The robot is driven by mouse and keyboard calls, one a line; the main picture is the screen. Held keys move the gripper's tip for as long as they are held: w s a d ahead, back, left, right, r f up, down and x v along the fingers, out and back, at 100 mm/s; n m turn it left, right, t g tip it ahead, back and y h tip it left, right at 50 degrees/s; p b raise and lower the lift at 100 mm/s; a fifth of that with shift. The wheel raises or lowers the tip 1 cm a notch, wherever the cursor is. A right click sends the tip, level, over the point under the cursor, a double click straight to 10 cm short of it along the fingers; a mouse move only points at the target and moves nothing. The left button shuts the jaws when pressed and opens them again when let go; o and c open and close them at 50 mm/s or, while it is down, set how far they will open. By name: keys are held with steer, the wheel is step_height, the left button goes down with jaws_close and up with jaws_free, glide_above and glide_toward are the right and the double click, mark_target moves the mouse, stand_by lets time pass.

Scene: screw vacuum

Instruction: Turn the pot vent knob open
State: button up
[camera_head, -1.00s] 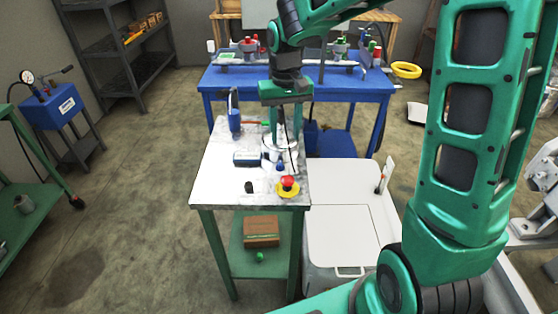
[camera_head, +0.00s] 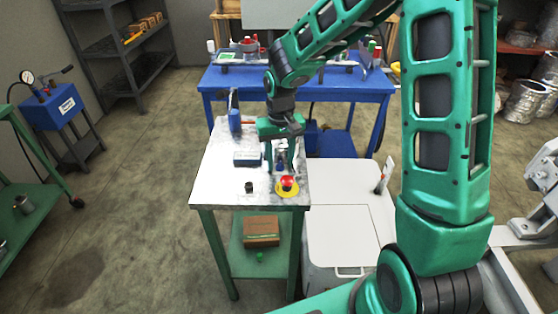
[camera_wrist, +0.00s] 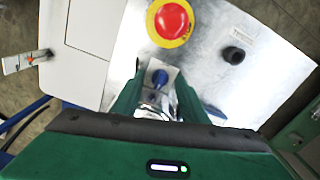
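In the wrist view a small blue handle (camera_wrist: 160,78) stands on a pale plate, with a shiny metal part (camera_wrist: 152,105) just below it in the picture. The blue handle looks like the vent knob, but I cannot be sure. My gripper (camera_wrist: 157,95) points down with its two green fingers apart, one on each side of the metal part; contact is not clear. In the head view my gripper (camera_head: 281,160) is low over the right side of the small worktable (camera_head: 218,178). It hides most of the pot there.
A red emergency button on a yellow base (camera_head: 288,186) sits close in front of my gripper. A blue tool (camera_head: 234,122) stands at the back. A white cabinet (camera_head: 350,224) is on the right.

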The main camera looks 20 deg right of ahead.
jaws_close()
steer(key=shift+m, duration=0.4)
steer(key=m, duration=0.3)
steer(key=shift+m, duration=1.7)
jaws_free()
